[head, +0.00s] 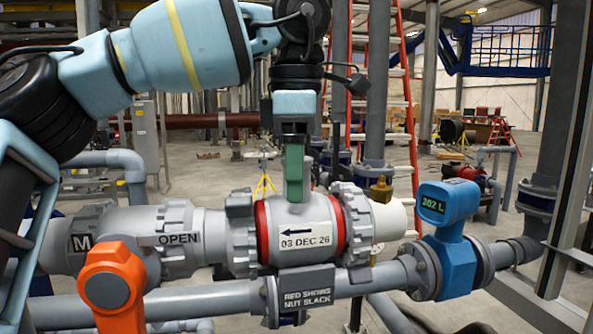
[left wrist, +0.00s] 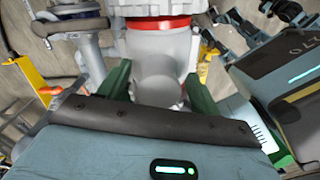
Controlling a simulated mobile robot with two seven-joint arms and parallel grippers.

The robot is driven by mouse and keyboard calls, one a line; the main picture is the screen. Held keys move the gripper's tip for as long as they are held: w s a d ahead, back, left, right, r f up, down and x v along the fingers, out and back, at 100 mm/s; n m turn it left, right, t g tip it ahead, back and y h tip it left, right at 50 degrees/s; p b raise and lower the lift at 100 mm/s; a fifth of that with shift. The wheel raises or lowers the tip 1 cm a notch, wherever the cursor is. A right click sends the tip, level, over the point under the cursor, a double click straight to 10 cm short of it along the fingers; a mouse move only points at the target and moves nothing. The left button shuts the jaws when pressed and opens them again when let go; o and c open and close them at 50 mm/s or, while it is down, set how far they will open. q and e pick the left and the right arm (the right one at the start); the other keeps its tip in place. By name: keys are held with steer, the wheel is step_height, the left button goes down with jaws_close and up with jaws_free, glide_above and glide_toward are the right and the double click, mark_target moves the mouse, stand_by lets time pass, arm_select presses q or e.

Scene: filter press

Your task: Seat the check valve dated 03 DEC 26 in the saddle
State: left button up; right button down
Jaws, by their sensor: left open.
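The check valve (head: 318,214) marked 03 DEC 26 is in the pipe line in the head view, level between two large grey nuts, left (head: 241,235) and right (head: 353,226). Its label arrow points left. A red ring shows at each end of its body. My left gripper (head: 295,172) points down with green fingers at the top of the valve. In the left wrist view the fingers stand apart on either side of the valve's grey top part (left wrist: 158,75); contact cannot be told. The saddle under the valve is mostly hidden. My right gripper is not in view.
A plate (head: 306,299) reading RED SHOWS NUT SLACK is below the valve. An orange handle (head: 108,290) and a grey valve reading OPEN (head: 178,239) are to the left. A blue meter (head: 446,205) reading 302 L stands on the lower pipe (head: 380,280) at right.

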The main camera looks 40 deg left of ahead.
arm_select(q)
steer(key=shift+r, duration=0.25)
step_height(320, 180, up, 5)
steer(key=shift+r, duration=0.1)
steer(key=shift+r+p, duration=0.85)
steer(key=shift+p, duration=0.3)
steer(key=shift+r+p, duration=0.3)
steer(key=shift+p, duration=0.05)
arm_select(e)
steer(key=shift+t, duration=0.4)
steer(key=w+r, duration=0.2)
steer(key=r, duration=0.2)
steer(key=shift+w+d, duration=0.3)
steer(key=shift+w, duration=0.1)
arm_select(q)
steer(key=shift+f, duration=0.1)
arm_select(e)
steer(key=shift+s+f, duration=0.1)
arm_select(q)
steer(key=shift+f, duration=0.1)
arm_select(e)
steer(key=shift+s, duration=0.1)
